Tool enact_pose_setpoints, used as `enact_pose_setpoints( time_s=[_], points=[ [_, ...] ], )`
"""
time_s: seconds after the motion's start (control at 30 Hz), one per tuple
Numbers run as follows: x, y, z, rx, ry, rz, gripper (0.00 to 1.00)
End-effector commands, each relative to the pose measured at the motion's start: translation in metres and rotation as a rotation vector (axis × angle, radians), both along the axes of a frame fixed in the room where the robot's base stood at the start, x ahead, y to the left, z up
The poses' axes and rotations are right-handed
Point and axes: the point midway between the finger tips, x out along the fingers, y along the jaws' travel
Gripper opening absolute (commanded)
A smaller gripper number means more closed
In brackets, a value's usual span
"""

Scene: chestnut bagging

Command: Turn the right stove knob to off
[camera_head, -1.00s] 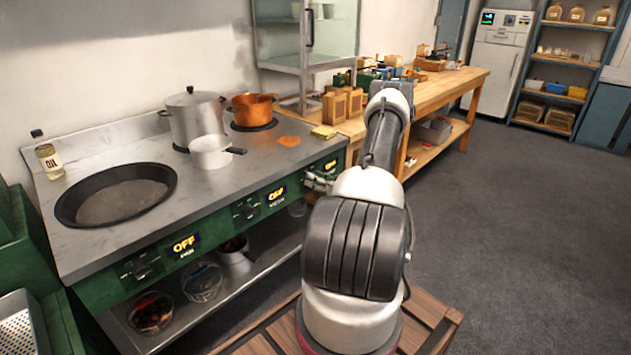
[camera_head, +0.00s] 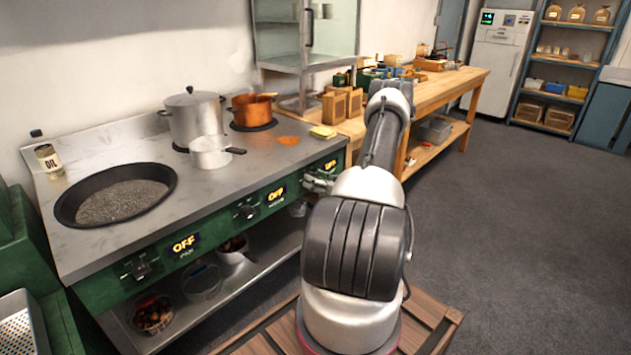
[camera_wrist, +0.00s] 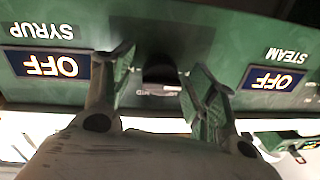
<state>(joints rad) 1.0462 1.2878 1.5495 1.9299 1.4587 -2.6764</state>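The right stove knob (camera_wrist: 158,68) is dark and sits on the green stove front between two lit displays. The wrist view is upside down; the SYRUP display (camera_wrist: 45,65) and the STEAM display (camera_wrist: 272,78) both read OFF. My gripper (camera_wrist: 160,72) is open, with one finger on each side of the knob; I cannot tell whether they touch it. In the head view my gripper (camera_head: 318,181) is at the right end of the stove front and hides the knob. The right display (camera_head: 331,166) there reads OFF.
The middle knob (camera_head: 247,211) and left knob (camera_head: 141,267) are on the same front, with displays reading OFF. The stove top (camera_head: 210,190) holds a wide black pan (camera_head: 115,195), a steel pot (camera_head: 194,117), a white saucepan (camera_head: 210,152) and a copper pot (camera_head: 251,108).

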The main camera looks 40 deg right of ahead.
Motion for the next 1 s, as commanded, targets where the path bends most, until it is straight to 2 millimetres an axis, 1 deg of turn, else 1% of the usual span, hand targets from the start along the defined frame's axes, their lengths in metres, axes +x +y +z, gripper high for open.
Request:
enact_pose_setpoints(
  time_s=[0.2, 0.27, 0.33, 0.47, 0.6, 0.7, 0.83, 1.0],
  points=[
    [-0.001, 0.0, 0.0, 0.0, -0.001, 0.0, 0.58],
    [-0.004, -0.001, 0.0, 0.0, 0.0, 0.0, 0.58],
    [-0.011, -0.002, 0.0, 0.001, 0.0, -0.001, 0.58],
    [-0.036, -0.007, 0.0, 0.002, 0.0, -0.003, 0.58],
    [-0.069, -0.012, 0.0, 0.001, 0.0, -0.004, 0.58],
    [-0.089, -0.015, 0.0, 0.001, 0.0, -0.003, 0.58],
    [-0.108, -0.017, 0.0, 0.0, -0.001, -0.002, 0.58],
    [-0.118, -0.018, 0.0, 0.0, 0.0, 0.0, 0.58]
  ],
)
